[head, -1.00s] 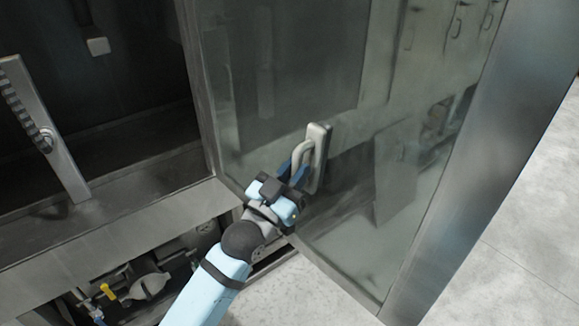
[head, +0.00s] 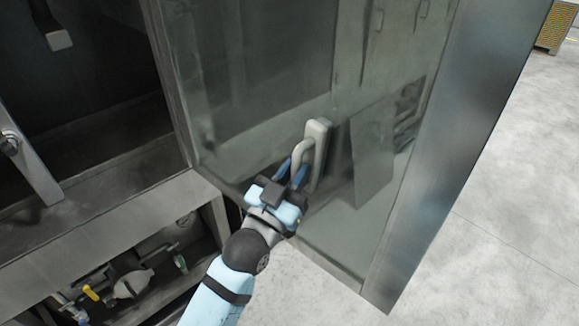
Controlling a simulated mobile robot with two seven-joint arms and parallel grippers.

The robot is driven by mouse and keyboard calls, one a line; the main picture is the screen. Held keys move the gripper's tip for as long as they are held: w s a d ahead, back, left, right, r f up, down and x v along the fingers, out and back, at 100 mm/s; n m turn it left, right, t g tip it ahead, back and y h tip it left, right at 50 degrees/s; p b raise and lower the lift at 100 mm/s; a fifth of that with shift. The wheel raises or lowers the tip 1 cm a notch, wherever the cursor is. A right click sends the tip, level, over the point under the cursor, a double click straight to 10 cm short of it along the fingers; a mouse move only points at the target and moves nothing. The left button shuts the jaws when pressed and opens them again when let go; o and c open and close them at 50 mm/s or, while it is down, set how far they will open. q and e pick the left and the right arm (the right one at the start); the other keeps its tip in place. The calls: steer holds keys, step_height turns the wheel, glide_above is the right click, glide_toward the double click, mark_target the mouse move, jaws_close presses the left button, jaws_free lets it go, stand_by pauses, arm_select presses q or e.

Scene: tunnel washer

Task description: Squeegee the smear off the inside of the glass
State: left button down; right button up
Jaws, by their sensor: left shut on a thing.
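The glass (head: 262,70) is a tall pane in a metal-framed door that stands open to the right of the dark machine opening. A pale grey squeegee (head: 318,145), with an upright bar and a looped handle, appears to lie against the lower half of the glass. My left gripper (head: 292,172) is shut on its handle, with blue fingers around the loop. A dark shadow or reflection shows just right of the bar. I cannot clearly tell a smear from the cloudy reflections on the pane. My right gripper is not in view.
The metal door edge (head: 465,140) bounds the glass on the right. A grey ledge (head: 110,220) runs below the opening, above an open bay with pipes and a yellow-handled valve (head: 91,293). The pale floor (head: 500,210) is clear at right.

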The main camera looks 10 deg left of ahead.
arm_select(q)
steer(key=s+a, duration=0.3)
steer(key=s, duration=0.2)
steer(key=shift+a, duration=0.2)
stand_by(0.4)
steer(key=shift+s+a, duration=0.4)
steer(key=shift+s, duration=0.25)
steer(key=shift+s+a, duration=0.4)
steer(key=shift+s, duration=0.25)
